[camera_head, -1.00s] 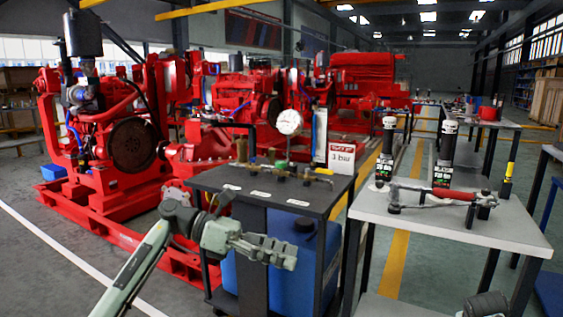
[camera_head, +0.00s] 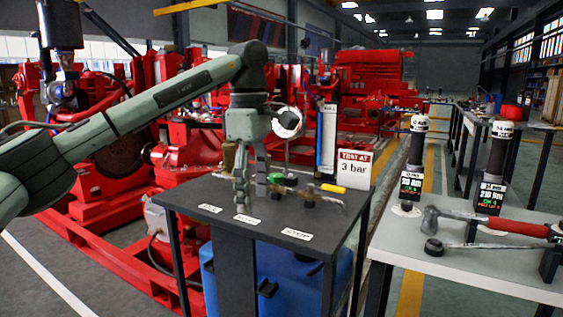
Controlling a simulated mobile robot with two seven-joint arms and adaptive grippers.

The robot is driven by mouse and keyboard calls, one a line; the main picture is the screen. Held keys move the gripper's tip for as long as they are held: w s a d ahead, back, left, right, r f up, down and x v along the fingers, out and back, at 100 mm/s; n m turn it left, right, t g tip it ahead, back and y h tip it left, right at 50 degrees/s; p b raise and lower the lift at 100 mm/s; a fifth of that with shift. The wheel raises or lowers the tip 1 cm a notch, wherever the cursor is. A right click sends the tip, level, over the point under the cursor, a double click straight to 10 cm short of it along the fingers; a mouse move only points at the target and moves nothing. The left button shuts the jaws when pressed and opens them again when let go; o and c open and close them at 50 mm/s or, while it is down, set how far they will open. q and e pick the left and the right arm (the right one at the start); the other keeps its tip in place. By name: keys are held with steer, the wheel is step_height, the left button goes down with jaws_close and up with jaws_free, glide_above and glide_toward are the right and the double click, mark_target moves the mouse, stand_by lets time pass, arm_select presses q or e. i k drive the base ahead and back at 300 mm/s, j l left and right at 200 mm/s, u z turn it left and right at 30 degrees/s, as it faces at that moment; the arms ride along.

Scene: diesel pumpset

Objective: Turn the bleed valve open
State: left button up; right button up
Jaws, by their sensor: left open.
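A dark bench (camera_head: 190,198) carries a row of small fittings with white labels, too small to read. A green fitting (camera_head: 281,179) stands near the middle, and a brass one (camera_head: 228,155) stands at the left, partly behind my gripper. A yellow-handled fitting (camera_head: 332,188) is at the right end. I cannot tell which one is the bleed valve. My left gripper (camera_head: 251,198) points down over the bench, left of the green fitting. Its fingers are apart, with nothing clearly held. It hides part of the row. My right gripper is out of view.
A "TEST AT 3 bar" sign (camera_head: 354,168) and a clear-fronted column (camera_head: 327,140) stand behind the bench. A white gauge (camera_head: 288,122) shows beside my wrist. A grey table (camera_head: 480,258) at right holds a red-handled tool (camera_head: 510,226). A blue tank (camera_head: 285,275) sits below.

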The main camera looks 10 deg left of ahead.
mark_target(276, 178)
steer(key=i, duration=1.1)
